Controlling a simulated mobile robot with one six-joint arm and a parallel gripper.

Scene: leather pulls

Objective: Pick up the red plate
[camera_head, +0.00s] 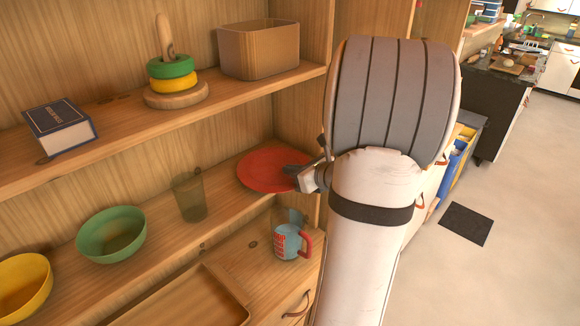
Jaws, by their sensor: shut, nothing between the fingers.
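The red plate (262,168) lies flat on the middle shelf, at its right end near the cabinet's side wall. My gripper (286,170) is over the right part of the plate, partly hiding it. It is shut and holds nothing. Whether its fingertips touch the plate I cannot tell. My white and grey arm comes from the right side and hides part of the cabinet's edge.
On the same shelf stand a green glass (189,197), a green bowl (111,235) and a yellow bowl (22,287). A blue and red mug (287,242) stands below the plate. The upper shelf holds a book (60,128), a ring stacker (172,82) and a box (259,50).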

